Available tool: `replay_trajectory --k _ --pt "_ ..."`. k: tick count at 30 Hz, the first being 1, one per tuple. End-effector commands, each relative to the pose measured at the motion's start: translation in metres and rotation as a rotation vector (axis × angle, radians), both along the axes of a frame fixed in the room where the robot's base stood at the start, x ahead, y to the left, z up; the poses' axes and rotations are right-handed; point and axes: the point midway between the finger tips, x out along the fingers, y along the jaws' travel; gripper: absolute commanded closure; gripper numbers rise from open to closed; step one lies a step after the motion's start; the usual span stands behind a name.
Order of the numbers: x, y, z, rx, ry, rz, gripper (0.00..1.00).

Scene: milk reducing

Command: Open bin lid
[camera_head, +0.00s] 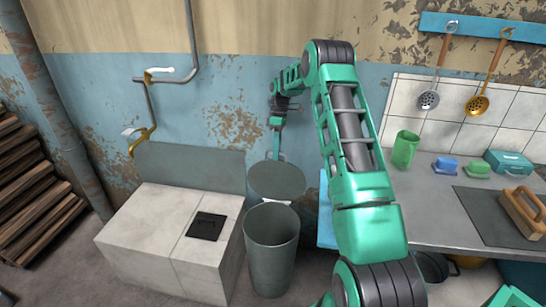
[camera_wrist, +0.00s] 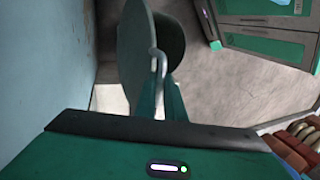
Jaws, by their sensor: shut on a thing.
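A grey cylindrical bin (camera_head: 270,262) stands on the floor in the middle of the head view, its mouth uncovered toward the camera. Its round grey lid (camera_head: 276,181) is raised and tilted at the bin's back rim. In the wrist view the lid (camera_wrist: 134,55) shows nearly edge-on, with a bent grey handle (camera_wrist: 158,62) on it. My gripper (camera_head: 278,157) is just above and behind the lid in the head view. Its teal fingers (camera_wrist: 160,98) are shut at the handle in the wrist view; the exact contact is partly hidden.
A pale tiled block (camera_head: 150,228) with a dark square hatch stands left of the bin. A counter (camera_head: 440,215) with a green cup and small boxes is at the right. The painted wall (camera_head: 215,90) is close behind the bin and my gripper.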

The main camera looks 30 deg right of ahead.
Motion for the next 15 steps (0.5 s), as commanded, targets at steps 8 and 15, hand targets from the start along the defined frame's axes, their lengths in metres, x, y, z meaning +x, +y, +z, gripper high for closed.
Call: replay_trajectory --k 8,15 --pt "0.003 -0.005 0.001 0.007 -0.012 0.005 1.00" --pt "0.002 -0.009 0.002 0.008 -0.014 0.003 1.00"
